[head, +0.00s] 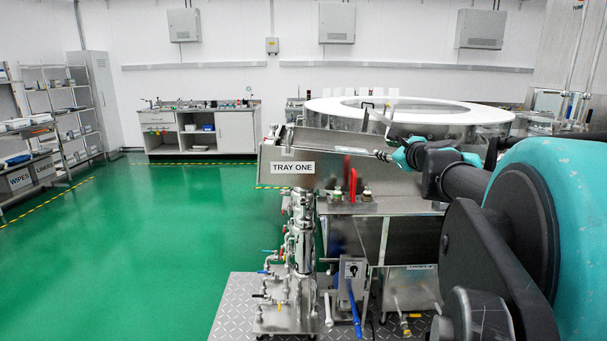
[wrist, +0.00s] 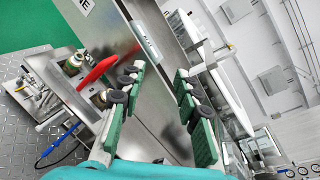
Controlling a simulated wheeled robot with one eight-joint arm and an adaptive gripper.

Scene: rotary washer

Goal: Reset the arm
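My gripper (head: 388,155) is in front of the steel washer (head: 330,145), near the top of its front panel, with my arm reaching in from the right. In the wrist view, its two green-padded fingers (wrist: 160,75) are apart, with only the steel panel showing between them. I see nothing held. A red handle (head: 352,182) stands below and left of the gripper, apart from it. The handle also shows left of the fingers in the wrist view (wrist: 98,70).
A "TRAY ONE" label (head: 292,168) is on the washer front. A white ring (head: 420,108) tops the washer. Pipes and valves (head: 300,235) stand below, with a blue-handled lever (head: 355,310). Shelves (head: 75,110) and a counter (head: 200,130) line the walls. Green floor (head: 170,220) is clear at left.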

